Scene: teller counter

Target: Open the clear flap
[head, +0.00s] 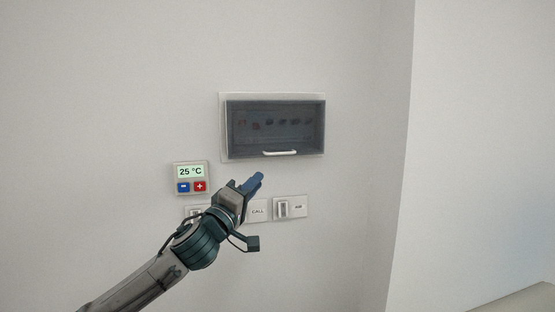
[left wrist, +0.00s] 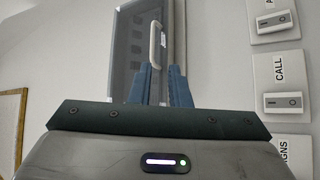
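The clear flap (head: 275,130) is a dark, see-through cover on a wall box, with several small switches dimly visible behind it. It looks closed. A white bar handle (head: 280,153) runs along its lower edge; it also shows in the left wrist view (left wrist: 155,45), just beyond my fingertips. My left gripper (head: 254,182) is below and left of the handle, apart from it in the head view. In the left wrist view its two blue fingers (left wrist: 161,72) stand with a narrow gap between them and nothing visible held. My right gripper is not in view.
A thermostat (head: 190,172) reading 25 °C with blue and red buttons is left of my gripper. A CALL switch plate (head: 258,211) and another switch plate (head: 291,208) sit below the box, close to my left gripper. The wall right of the box is bare.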

